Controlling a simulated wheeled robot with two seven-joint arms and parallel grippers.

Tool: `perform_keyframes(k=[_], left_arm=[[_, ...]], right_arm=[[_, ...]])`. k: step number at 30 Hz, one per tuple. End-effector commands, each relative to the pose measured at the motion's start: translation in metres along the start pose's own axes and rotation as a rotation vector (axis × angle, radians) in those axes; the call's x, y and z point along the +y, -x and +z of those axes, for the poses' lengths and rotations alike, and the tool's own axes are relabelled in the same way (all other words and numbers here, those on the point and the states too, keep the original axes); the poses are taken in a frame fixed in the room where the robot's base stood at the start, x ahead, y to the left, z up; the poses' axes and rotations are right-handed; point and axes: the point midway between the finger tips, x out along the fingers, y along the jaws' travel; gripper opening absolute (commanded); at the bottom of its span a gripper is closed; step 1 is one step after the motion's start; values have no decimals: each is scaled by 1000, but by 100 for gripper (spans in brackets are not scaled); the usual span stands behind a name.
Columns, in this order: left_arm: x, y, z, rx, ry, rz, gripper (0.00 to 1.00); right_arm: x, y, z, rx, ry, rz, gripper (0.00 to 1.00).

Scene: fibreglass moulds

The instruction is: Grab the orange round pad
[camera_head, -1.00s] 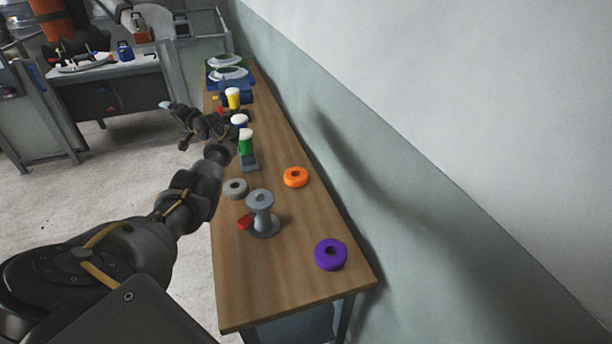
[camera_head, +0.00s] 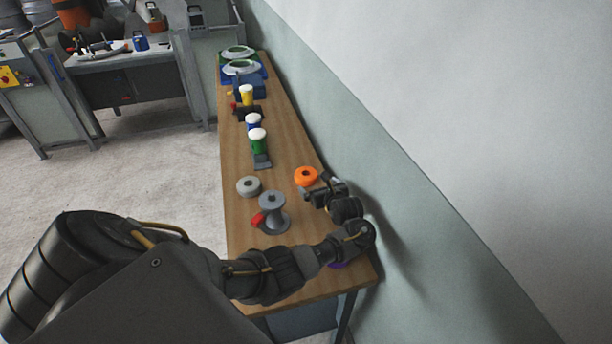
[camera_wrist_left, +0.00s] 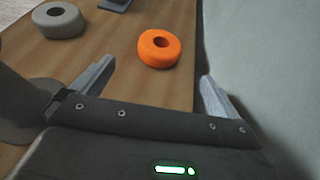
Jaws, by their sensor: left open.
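The orange round pad (camera_head: 307,176) is a ring with a hole in its middle, lying flat on the wooden table near its wall-side edge. My left gripper (camera_head: 310,188) is just on the near side of it, close to the wall. In the left wrist view the orange pad (camera_wrist_left: 159,48) lies ahead of the two fingers and between their lines. The left gripper (camera_wrist_left: 158,82) is open there with nothing between its fingers. My right gripper is not in view.
On the wooden table (camera_head: 285,150) are a grey ring (camera_head: 248,186), a grey spool (camera_head: 272,210) with a red part, and a purple ring (camera_head: 337,265) mostly hidden by my arm. Green, blue and yellow containers stand farther back. The wall (camera_head: 400,200) is close on the right.

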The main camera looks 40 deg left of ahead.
Motion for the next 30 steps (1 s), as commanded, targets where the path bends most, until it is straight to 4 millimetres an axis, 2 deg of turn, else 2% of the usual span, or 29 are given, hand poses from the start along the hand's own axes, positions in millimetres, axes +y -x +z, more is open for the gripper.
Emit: perform_keyframes(k=[10,20,27,30], left_arm=[[1,-48,-2,-1,3,4,99],[1,-62,2,-2,2,4,99],[0,-97,3,-3,1,6,99],[0,-106,3,-2,3,3,99]], right_arm=[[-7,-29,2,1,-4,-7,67],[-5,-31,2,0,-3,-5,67],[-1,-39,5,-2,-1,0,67],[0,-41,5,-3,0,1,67]])
